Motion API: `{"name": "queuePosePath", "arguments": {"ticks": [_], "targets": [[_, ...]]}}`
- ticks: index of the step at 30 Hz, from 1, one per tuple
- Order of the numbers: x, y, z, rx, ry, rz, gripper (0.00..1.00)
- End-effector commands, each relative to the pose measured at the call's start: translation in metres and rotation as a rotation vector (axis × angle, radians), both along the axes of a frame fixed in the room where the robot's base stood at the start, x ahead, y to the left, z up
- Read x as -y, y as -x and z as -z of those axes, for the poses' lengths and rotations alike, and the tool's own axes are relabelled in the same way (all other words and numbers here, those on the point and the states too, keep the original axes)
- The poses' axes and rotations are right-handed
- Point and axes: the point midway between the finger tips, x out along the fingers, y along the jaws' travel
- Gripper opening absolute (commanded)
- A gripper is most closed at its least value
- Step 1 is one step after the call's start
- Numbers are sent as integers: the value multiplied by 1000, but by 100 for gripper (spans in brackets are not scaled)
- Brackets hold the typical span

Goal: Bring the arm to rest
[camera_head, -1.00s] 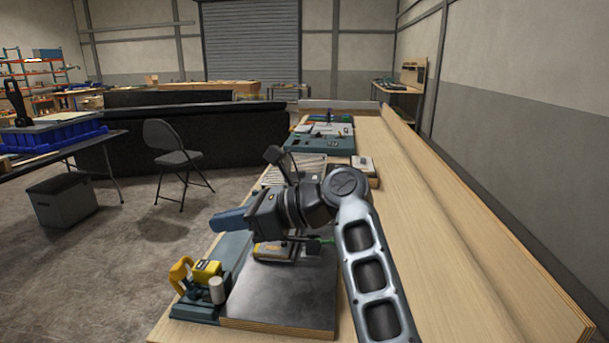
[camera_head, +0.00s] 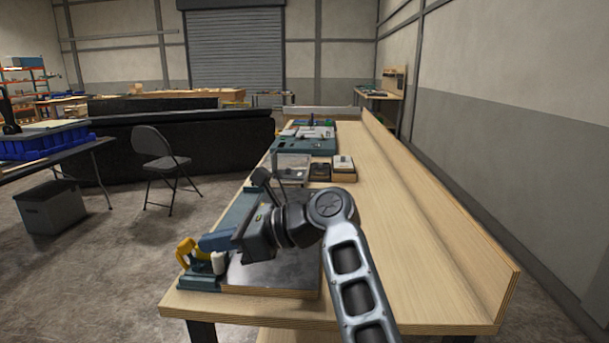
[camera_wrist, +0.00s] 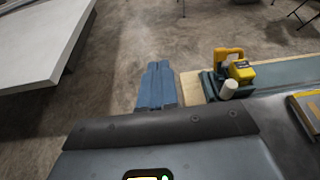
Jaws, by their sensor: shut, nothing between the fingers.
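My gripper (camera_head: 217,241) is at the left end of my arm in the head view, above the near left corner of the wooden bench (camera_head: 430,262). Its blue fingers point left and are together, with nothing between them. In the wrist view the gripper fingers (camera_wrist: 156,84) show closed, over the concrete floor beside the bench edge. My arm reaches over a dark metal plate (camera_head: 290,275) on the bench and hides part of it.
A teal fixture with a yellow handle (camera_head: 186,250) and white cylinder stands close below the gripper; it also shows in the wrist view (camera_wrist: 230,62). Farther along the bench are small boxes (camera_head: 343,166) and a teal console (camera_head: 305,146). The bench's right side is clear.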

Motion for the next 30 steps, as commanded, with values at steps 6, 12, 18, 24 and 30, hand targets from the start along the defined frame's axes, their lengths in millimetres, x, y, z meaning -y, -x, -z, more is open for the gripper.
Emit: {"name": "queuePosePath", "arguments": {"ticks": [6,12,18,24,30], "targets": [[15,2,32,56,30,44,0],[36,7,73,142,78,102,0],[73,22,132,272,171,178,0],[131,60,205,483,349,260,0],[190,114,257,697,566,293,0]]}}
